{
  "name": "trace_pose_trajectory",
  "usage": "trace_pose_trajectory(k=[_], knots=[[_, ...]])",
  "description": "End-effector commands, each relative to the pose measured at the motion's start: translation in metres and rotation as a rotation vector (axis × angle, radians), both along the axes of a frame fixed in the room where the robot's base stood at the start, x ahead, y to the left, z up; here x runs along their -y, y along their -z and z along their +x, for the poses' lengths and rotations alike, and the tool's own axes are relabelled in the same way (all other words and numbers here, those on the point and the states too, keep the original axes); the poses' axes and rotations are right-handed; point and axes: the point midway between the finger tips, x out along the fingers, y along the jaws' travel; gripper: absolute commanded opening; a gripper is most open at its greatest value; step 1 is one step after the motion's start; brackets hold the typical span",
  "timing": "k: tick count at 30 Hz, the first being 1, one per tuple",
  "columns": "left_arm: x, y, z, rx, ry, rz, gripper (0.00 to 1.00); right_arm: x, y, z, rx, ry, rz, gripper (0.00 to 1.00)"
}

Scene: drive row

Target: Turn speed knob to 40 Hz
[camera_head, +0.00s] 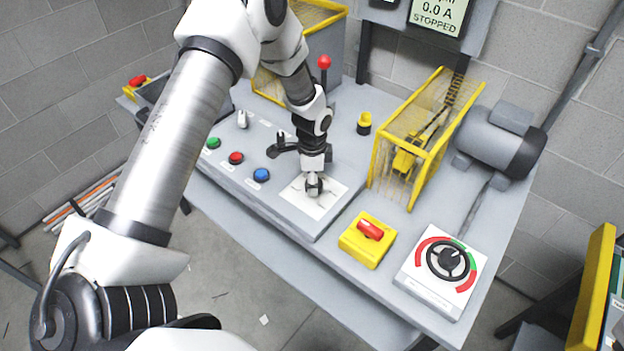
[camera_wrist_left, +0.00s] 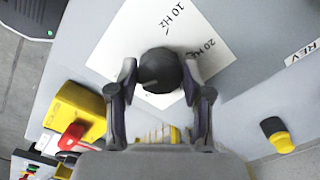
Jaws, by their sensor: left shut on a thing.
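The speed knob is a round dark knob (camera_wrist_left: 160,68) on a white dial plate (camera_head: 326,208) at the near right end of the grey control panel. In the left wrist view the plate (camera_wrist_left: 125,45) shows the labels 10 Hz and 20 Hz; other marks are hidden. My left gripper (camera_head: 314,187) points down at the plate in the head view and mostly hides the knob there. In the left wrist view its two fingers (camera_wrist_left: 160,76) are shut on the knob, one on each side. I cannot tell where the knob's pointer stands. My right gripper is not in view.
Green (camera_head: 213,143), red (camera_head: 236,158) and blue (camera_head: 261,175) buttons sit left of the dial. The display (camera_head: 437,15) reads STOPPED.

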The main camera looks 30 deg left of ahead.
Motion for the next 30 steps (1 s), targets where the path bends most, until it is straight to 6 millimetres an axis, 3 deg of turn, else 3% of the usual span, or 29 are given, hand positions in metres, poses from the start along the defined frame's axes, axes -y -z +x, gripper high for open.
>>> trace_pose_trajectory(k=[11,30], knots=[[0.001,0.0,-0.001,-0.001,-0.188,0.0,0.14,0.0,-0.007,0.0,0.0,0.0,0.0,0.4],[0.003,0.0,-0.002,-0.002,-0.769,-0.001,0.14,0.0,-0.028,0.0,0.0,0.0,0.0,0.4]])
